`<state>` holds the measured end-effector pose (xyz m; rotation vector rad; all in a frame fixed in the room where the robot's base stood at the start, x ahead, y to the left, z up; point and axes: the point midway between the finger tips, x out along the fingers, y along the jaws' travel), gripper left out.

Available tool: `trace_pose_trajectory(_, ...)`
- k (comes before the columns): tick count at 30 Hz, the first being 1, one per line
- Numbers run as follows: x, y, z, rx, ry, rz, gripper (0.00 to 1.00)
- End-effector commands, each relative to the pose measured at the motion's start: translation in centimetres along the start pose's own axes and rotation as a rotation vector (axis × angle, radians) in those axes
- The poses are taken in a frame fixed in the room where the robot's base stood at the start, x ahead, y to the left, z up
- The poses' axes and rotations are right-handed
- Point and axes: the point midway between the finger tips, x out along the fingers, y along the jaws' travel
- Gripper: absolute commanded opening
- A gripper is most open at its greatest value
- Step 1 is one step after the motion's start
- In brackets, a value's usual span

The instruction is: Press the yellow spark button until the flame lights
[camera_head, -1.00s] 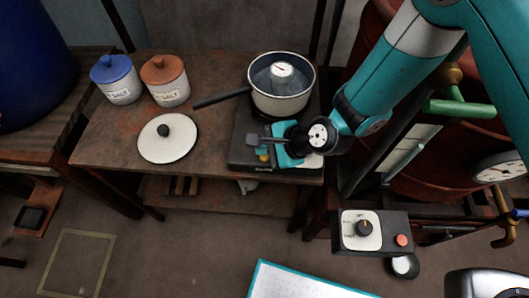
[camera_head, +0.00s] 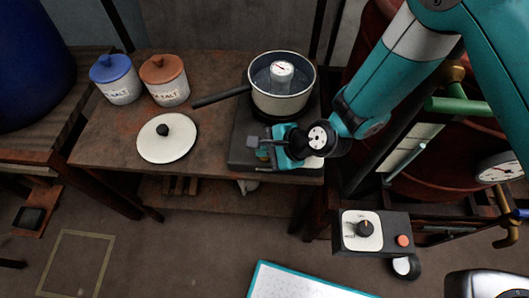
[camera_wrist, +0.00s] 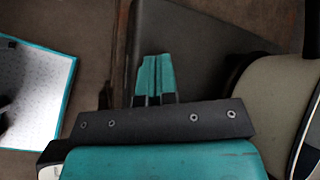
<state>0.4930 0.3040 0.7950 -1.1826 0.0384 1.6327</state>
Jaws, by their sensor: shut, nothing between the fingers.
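The black stove (camera_head: 240,128) sits at the right end of the brown table, with a cream pot (camera_head: 283,104) on its burner. It also shows as a dark surface in the wrist view (camera_wrist: 205,40). My gripper (camera_head: 261,150) is over the front part of the stove, pointing down at it. In the wrist view its teal fingertips (camera_wrist: 155,72) are together with nothing between them. The yellow spark button is not visible now; my gripper covers that part of the stove. Whether the fingertips touch it I cannot tell. No flame shows under the pot.
The pot's long dark handle (camera_head: 222,97) reaches left over the table. A white lid (camera_head: 168,147), a blue-topped jar (camera_head: 119,88) and an orange-topped jar (camera_head: 168,88) stand left. A control box (camera_head: 372,235) with a dial is at lower right.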

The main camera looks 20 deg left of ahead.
Motion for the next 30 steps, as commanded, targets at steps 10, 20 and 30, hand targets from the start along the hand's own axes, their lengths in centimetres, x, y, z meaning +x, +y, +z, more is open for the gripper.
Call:
trace_pose_trajectory(10,0.34,0.24,-0.25,0.000,0.000,0.000,0.00)
trace_pose_trajectory(20,0.47,0.34,-0.35,0.000,0.000,0.000,0.00)
trace_pose_trajectory(30,-0.14,-0.06,0.08,0.000,0.001,0.001,0.00)
